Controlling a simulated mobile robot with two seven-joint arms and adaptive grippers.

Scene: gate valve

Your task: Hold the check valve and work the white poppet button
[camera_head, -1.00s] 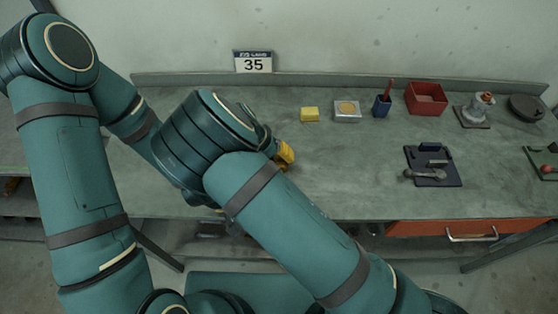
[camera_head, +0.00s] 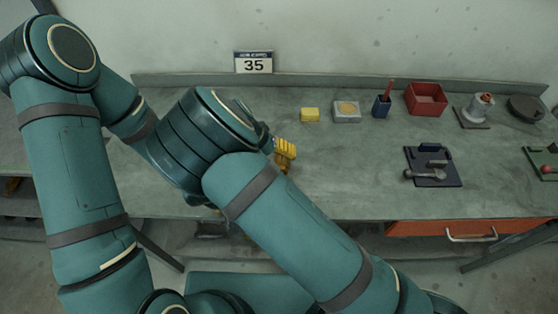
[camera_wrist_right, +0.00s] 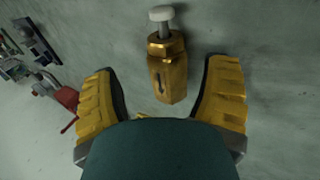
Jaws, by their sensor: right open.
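The check valve (camera_wrist_right: 167,72) is a brass body with a hexagonal collar, and the white poppet button (camera_wrist_right: 161,13) stands out on a stem at its far end. In the right wrist view the valve lies between the yellow fingers of my right gripper (camera_wrist_right: 165,70), with a gap on each side. My right gripper is open and the fingers do not touch the valve. In the head view the right gripper (camera_head: 285,149) is at the bench, partly behind my arm; the valve is mostly hidden there. My left gripper is not visible.
On the grey bench (camera_head: 340,180) stand a yellow block (camera_head: 310,115), a metal tin (camera_head: 347,111), a blue cup (camera_head: 381,105), a red bin (camera_head: 426,98) and a grey fitting (camera_head: 480,106). A dark plate with a lever (camera_head: 433,168) lies right. The bench middle is clear.

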